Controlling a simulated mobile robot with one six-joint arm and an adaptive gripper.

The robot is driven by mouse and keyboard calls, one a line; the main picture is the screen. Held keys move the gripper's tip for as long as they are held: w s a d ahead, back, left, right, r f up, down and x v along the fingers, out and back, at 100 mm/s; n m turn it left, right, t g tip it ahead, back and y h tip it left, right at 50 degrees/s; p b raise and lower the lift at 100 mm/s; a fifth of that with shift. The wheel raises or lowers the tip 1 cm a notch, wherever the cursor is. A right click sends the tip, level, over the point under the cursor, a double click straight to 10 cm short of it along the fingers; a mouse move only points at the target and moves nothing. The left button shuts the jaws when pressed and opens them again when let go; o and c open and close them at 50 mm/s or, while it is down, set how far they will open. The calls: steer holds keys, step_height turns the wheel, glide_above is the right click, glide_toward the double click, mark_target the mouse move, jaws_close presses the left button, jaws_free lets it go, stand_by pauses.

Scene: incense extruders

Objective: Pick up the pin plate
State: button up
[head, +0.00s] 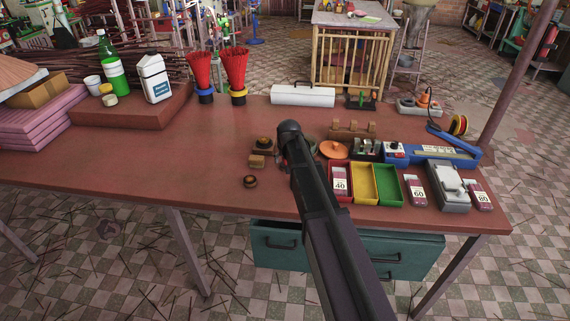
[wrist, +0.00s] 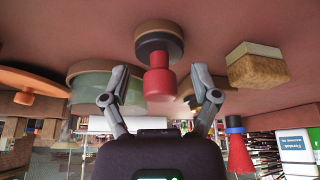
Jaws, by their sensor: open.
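My gripper (wrist: 167,85) is open, its two fingers on either side of a small red knob-like piece (wrist: 159,82) with a dark collar and a tan round base (wrist: 159,30). I take this to be the pin plate, but no pins show and I cannot be sure. The wrist view is upside down, with the table at the top. No contact between the fingers and the red piece is clear. In the head view my arm's dark end hides this piece and the fingers. A round greenish piece with a tan rim (wrist: 88,85) lies close behind one finger.
An orange disc (head: 334,149), a red tray (head: 341,196), a yellow tray (head: 364,183) and a green tray (head: 388,186) crowd the right. The table's left middle (head: 170,155) is clear.

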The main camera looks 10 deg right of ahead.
stand_by(0.4)
jaws_close()
steer(key=shift+r, duration=0.2)
step_height(320, 180, up, 3)
steer(key=p, duration=0.3)
steer(key=shift+f, duration=0.1)
steer(key=s+d, duration=0.2)
steer(key=s, duration=0.2)
steer(key=s+d+r+p, duration=0.1)
steer(key=s+d, duration=0.2)
steer(key=s, duration=0.2)
steer(key=s+d+p, duration=0.1)
steer(key=s+d, duration=0.1)
steer(key=s, duration=0.3)
steer(key=shift+s+d+r, duration=0.1)
steer(key=shift+d+r, duration=0.05)
steer(key=shift+r, duration=0.25)
steer(key=shift+s, duration=0.15)
